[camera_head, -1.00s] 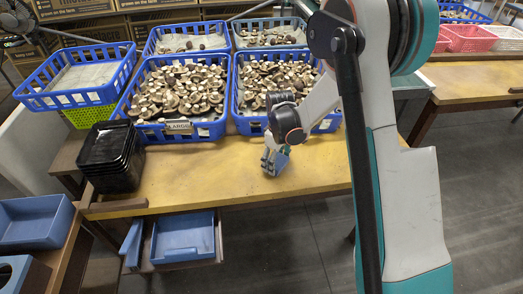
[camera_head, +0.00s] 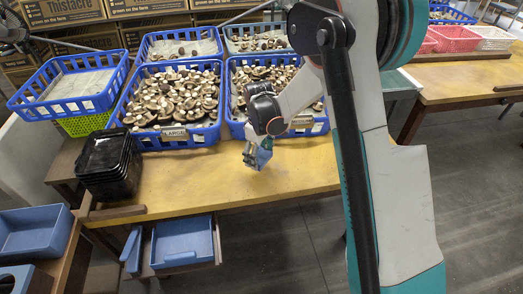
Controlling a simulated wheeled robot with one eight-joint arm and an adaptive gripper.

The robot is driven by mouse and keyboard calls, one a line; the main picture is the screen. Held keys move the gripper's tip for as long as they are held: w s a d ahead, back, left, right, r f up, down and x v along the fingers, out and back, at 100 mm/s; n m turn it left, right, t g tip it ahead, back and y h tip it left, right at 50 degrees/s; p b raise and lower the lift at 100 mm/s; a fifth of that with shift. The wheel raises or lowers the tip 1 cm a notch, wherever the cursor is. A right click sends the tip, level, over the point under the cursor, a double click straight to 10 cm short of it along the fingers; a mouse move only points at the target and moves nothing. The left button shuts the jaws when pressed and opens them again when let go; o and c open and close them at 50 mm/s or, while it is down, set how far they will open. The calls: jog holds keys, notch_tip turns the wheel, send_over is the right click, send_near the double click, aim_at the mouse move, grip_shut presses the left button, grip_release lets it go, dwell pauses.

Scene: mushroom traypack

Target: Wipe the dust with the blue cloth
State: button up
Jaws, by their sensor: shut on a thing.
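My gripper (camera_head: 255,155) is over the right part of the yellow-brown table (camera_head: 190,180), in front of the blue mushroom crates. It is shut on the blue cloth (camera_head: 263,156), a small patch of which shows at the fingertips, low at or just above the tabletop. I cannot tell whether the cloth touches the surface. Dust cannot be made out clearly at this size; the tabletop has uneven lighter and darker patches.
Blue crates of mushrooms, one labelled LARGE (camera_head: 174,137), line the table's back. A stack of black trays (camera_head: 108,165) stands at the left end. An open drawer with a blue bin (camera_head: 182,243) juts out in front. The front middle of the tabletop is clear.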

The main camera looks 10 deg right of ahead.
jog(key=shift+r+p, duration=0.6)
jog(key=shift+r, duration=0.7)
